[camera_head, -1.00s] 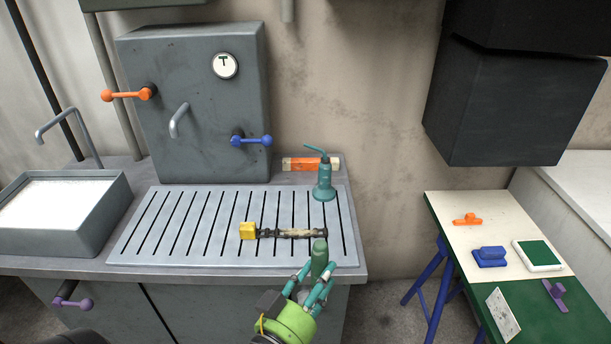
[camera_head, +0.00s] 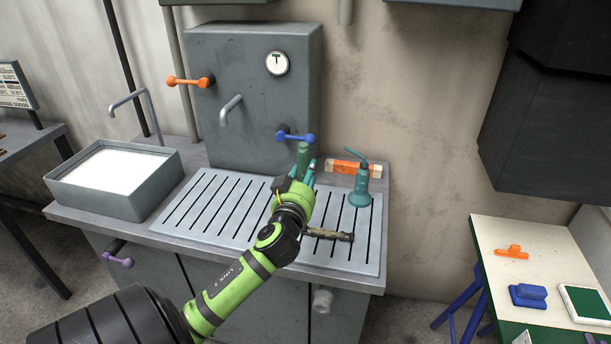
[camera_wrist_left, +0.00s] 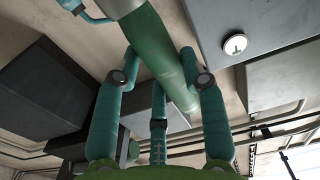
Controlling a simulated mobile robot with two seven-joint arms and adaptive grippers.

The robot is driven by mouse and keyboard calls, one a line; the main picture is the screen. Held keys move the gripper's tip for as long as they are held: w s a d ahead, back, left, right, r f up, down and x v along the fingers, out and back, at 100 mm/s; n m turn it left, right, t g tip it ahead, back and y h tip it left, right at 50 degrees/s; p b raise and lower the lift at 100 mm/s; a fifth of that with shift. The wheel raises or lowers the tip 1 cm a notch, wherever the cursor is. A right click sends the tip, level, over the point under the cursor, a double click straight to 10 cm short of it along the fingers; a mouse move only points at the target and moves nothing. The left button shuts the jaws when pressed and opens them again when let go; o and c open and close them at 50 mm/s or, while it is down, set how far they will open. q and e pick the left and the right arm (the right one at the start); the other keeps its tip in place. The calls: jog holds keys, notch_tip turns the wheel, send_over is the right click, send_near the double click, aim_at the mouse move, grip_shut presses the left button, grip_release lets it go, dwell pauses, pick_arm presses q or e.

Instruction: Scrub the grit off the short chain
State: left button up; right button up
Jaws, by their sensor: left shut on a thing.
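The short chain (camera_head: 329,234) lies on the slotted metal grate (camera_head: 214,243), dark with a pale brownish, gritty-looking stretch. Its left part, with the yellow block seen earlier, is hidden behind my left arm. My left gripper (camera_head: 302,172) is above the grate, left of and beyond the visible chain, apart from it as far as I can tell. It is shut on a green cylinder (camera_head: 304,155) that points up. In the left wrist view the teal fingers (camera_wrist_left: 160,78) close around this green cylinder (camera_wrist_left: 160,50). My right gripper is not in view.
A teal spouted can (camera_head: 361,188) and an orange-and-white block (camera_head: 349,167) stand at the grate's back right. The grey cabinet (camera_head: 245,95) with an orange lever (camera_head: 187,81) and a blue lever (camera_head: 294,136) rises behind. A basin (camera_head: 60,184) is left.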

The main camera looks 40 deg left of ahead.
pick_arm(q)
notch_tip(320, 180, down, 6)
jog(key=b, duration=0.5)
jog(key=o, duration=0.4)
jog(key=shift+r, duration=0.15)
jog(key=c, duration=0.4)
jog(key=shift+f+b, duration=0.35)
jog(key=shift+f, duration=0.2)
jog(key=shift+f+b, duration=0.4)
